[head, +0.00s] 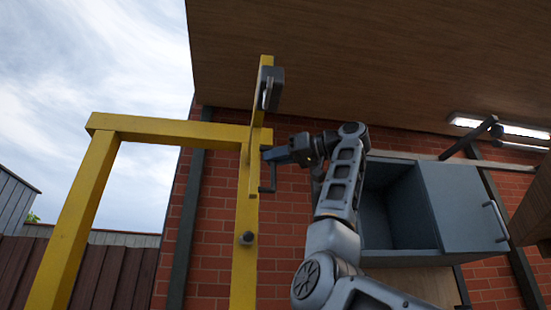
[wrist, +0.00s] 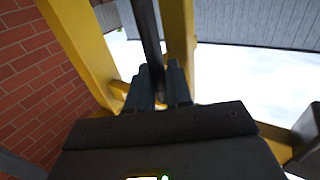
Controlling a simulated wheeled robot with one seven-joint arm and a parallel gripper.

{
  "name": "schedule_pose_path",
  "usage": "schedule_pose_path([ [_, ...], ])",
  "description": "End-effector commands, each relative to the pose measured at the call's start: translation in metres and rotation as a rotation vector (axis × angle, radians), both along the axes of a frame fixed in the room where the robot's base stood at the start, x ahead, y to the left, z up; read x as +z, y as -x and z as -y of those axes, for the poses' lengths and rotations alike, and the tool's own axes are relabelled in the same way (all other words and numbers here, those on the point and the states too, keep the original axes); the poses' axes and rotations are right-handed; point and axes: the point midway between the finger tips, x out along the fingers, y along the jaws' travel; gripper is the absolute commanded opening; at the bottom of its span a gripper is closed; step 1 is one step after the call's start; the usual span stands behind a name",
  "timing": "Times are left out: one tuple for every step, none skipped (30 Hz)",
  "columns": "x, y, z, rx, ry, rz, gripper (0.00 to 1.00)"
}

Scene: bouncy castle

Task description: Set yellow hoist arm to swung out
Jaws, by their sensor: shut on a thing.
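The yellow hoist arm (head: 257,112) is a narrow yellow bar at the upper part of a yellow post (head: 244,272), seen strongly foreshortened. A grey block (head: 272,76) sits near its upper end. A dark handle (head: 268,188) stands off its right side lower down. My gripper (head: 271,156) reaches in from the right and is shut on this handle. In the wrist view, the dark handle bar (wrist: 147,30) runs between my gripper's fingers (wrist: 160,85), with yellow bars on both sides. The fingers hide part of the handle.
A yellow crossbeam (head: 165,130) runs left to a second leg (head: 72,225). A brick wall (head: 290,225) stands behind. An open grey cabinet (head: 458,212) is close to the right of my arm. A wooden roof (head: 370,55) hangs above. Sky and a fence (head: 85,265) show left.

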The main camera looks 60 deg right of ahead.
Motion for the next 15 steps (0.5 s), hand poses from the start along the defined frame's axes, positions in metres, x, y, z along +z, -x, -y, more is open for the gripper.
schedule_pose_path([
  [0.0021,-0.0038,0.0029,-0.009,-0.008,0.005,0.00],
  [0.0020,-0.0037,0.0028,-0.009,-0.008,0.005,0.00],
  [0.0020,-0.0038,0.0027,-0.009,-0.008,0.005,0.00],
  [0.0020,-0.0039,0.0027,-0.009,-0.008,0.005,0.00],
  [0.0020,-0.0040,0.0026,-0.009,-0.008,0.005,0.20],
  [0.0018,-0.0040,0.0024,-0.008,-0.008,0.004,0.24],
  [0.0017,-0.0039,0.0023,-0.008,-0.007,0.004,0.27],
  [0.0016,-0.0039,0.0022,-0.008,-0.007,0.004,0.30],
  [0.0014,-0.0039,0.0021,-0.007,-0.007,0.003,0.34],
  [0.0013,-0.0038,0.0020,-0.007,-0.007,0.003,0.36],
  [0.0011,-0.0037,0.0019,-0.007,-0.007,0.003,0.38],
  [0.0009,-0.0035,0.0018,-0.006,-0.007,0.003,0.38],
  [0.0009,-0.0033,0.0017,-0.006,-0.006,0.003,0.38],
  [0.0008,-0.0032,0.0016,-0.006,-0.006,0.003,0.38],
  [0.0008,-0.0030,0.0015,-0.006,-0.006,0.003,0.38],
])
